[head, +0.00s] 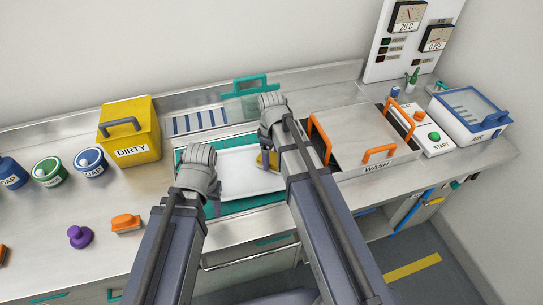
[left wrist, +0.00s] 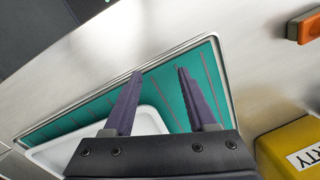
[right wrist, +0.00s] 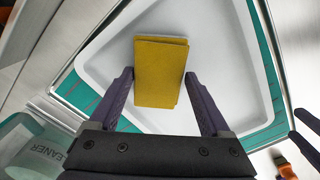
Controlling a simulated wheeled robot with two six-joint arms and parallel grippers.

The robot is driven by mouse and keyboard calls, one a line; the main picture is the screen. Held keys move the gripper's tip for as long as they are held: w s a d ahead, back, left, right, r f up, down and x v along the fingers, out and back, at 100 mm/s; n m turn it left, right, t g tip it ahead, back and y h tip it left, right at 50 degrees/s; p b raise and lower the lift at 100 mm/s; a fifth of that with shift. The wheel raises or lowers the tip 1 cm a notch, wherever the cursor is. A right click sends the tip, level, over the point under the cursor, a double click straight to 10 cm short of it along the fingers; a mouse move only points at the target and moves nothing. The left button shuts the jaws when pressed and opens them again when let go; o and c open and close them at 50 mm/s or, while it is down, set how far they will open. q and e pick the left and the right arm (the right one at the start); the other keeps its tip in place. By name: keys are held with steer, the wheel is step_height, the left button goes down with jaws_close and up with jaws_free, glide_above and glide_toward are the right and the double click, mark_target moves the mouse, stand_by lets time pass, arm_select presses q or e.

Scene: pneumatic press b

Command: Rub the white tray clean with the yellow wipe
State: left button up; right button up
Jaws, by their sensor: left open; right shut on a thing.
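The white tray (head: 238,175) lies on a teal recessed area (head: 248,205) in the counter; it also shows in the right wrist view (right wrist: 215,35) and partly in the left wrist view (left wrist: 60,150). I see no clear marks on its visible surface. The yellow wipe (head: 262,159) is a folded pad over the tray's right part. My right gripper (right wrist: 158,80) is shut on the wipe (right wrist: 160,60); whether the wipe touches the tray, I cannot tell. My left gripper (left wrist: 160,78) is open and empty by the tray's left front edge. My arms hide parts of the tray.
A yellow box marked DIRTY (head: 130,130) stands at the back left, beside soap pots (head: 90,162). The WASH unit (head: 358,138) with orange handles stands close right. A cleaner container (right wrist: 30,145) is near the tray. Purple (head: 80,237) and orange (head: 126,223) handled items lie front left.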

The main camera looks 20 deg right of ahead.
steer(key=shift+f, duration=0.2)
steer(key=o, duration=0.9)
steer(key=shift+r+p, duration=0.3)
steer(key=shift+r, duration=0.15)
steer(key=c, duration=1.4)
